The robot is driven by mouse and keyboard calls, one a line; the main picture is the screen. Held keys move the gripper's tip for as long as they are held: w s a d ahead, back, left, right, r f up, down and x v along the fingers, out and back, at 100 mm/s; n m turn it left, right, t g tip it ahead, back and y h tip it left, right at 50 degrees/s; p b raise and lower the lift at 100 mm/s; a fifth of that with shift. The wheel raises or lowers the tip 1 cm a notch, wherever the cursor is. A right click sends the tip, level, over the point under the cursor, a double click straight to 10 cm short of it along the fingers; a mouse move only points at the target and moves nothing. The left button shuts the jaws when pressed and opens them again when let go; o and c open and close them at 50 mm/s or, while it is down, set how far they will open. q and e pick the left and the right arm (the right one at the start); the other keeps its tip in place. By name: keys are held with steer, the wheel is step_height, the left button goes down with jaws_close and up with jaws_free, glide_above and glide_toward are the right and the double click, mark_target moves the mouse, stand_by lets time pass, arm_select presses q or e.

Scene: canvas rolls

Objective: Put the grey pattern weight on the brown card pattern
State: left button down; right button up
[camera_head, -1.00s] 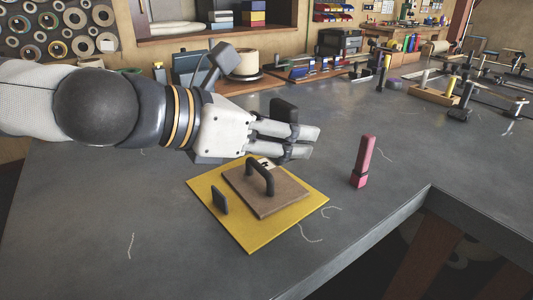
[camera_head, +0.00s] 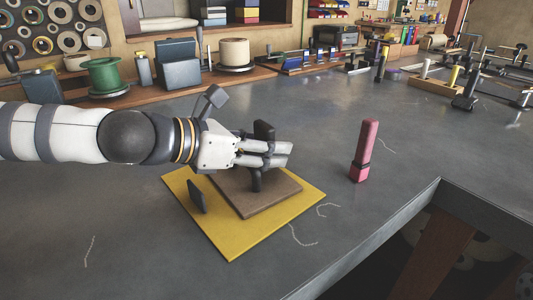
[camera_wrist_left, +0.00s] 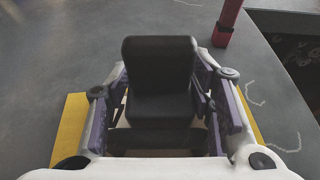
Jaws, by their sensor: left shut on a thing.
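The brown card pattern (camera_head: 279,197) lies flat on a yellow sheet (camera_head: 232,243) on the grey table. My left gripper (camera_head: 286,154) is shut on a dark grey block, the pattern weight (camera_head: 264,130), over the card's far part. In the left wrist view the weight (camera_wrist_left: 160,76) stands between the fingers and hides most of what is below. A dark post (camera_head: 257,182), seemingly part of the card's handle, shows under the fingers; the rest of the handle is hidden. I cannot tell whether the weight touches the card. My right gripper is not in view.
A small dark upright piece (camera_head: 197,196) stands on the yellow sheet's left side. A pink upright bar (camera_head: 363,150) stands to the right, also at the top of the left wrist view (camera_wrist_left: 227,22). The table's front-right edge is near. Spools and boxes line the back.

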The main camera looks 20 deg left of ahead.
arm_select(q)
steer(key=shift+f, duration=0.2)
steer(key=shift+s+a+f+b, duration=0.15)
steer(key=shift+f+b, duration=0.15)
steer(key=shift+f, duration=0.5)
steer(key=c, duration=0.8)
jaws_free()
steer(key=shift+f, duration=0.1)
steer(key=shift+o, duration=0.2)
steer(key=shift+a, duration=0.1)
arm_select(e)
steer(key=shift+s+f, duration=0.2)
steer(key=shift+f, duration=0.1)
arm_select(q)
steer(key=shift+r, duration=0.2)
step_height(320, 180, up, 2)
steer(key=shift+r+p, duration=0.2)
steer(key=shift+p, duration=0.45)
steer(key=p+v, duration=0.4)
steer(key=v, duration=0.7)
steer(key=shift+s+f, duration=0.15)
steer(key=shift+s, duration=0.05)
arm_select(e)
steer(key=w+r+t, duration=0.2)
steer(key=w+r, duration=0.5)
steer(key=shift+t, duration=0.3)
